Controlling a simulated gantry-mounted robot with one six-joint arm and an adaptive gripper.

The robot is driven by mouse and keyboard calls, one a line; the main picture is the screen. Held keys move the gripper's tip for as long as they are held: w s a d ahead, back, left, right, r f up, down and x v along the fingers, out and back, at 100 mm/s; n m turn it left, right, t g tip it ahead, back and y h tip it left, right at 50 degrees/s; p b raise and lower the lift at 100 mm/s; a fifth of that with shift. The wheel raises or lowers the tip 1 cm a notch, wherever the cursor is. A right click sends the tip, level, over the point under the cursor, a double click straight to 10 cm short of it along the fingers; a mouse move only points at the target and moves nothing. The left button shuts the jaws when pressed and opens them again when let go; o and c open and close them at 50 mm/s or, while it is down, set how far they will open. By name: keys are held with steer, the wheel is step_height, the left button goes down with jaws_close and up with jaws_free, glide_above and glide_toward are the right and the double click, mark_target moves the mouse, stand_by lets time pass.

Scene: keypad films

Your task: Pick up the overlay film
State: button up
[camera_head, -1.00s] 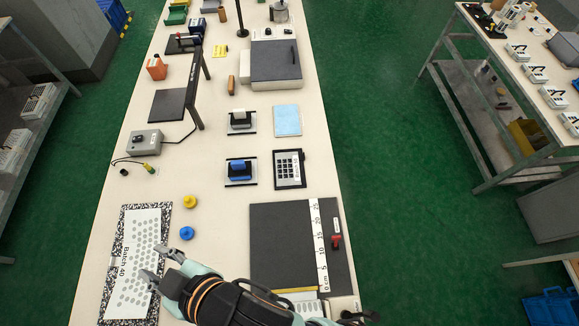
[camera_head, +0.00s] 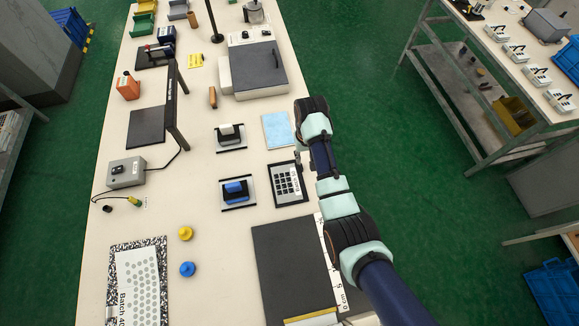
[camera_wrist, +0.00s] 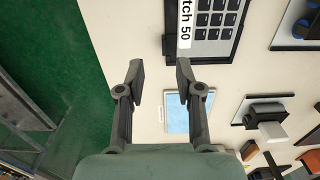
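My gripper (camera_wrist: 160,78) is open and empty in the wrist view, with two dark fingers apart and bare pale bench between them. A flat black-framed keypad panel (camera_wrist: 213,25) with dark keys and a "Batch 50" label lies just ahead of the fingertips. It also shows in the head view (camera_head: 286,184), beside my arm. A light blue sheet (camera_head: 276,130) lies flat on the bench behind the panel. In the wrist view the sheet (camera_wrist: 180,113) is partly hidden by the right finger. I cannot tell which of these is the overlay film.
A white perforated sheet (camera_head: 138,285) marked "Batch 40" lies on a speckled board at left. Blue-handled (camera_head: 235,190) and black-handled (camera_head: 230,135) blocks stand left of the panel. A dark mat (camera_head: 285,260) lies in front. The bench's right edge is close to my arm.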

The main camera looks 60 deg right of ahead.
mark_target(302, 168)
steer(key=shift+a+f+b, duration=0.15)
steer(key=shift+f+b, duration=0.25)
steer(key=shift+f, duration=1.05)
steer(key=f+b, duration=0.1)
steer(key=f, duration=0.4)
steer(key=shift+w+b, duration=0.2)
steer(key=shift+b, duration=0.2)
jaws_close()
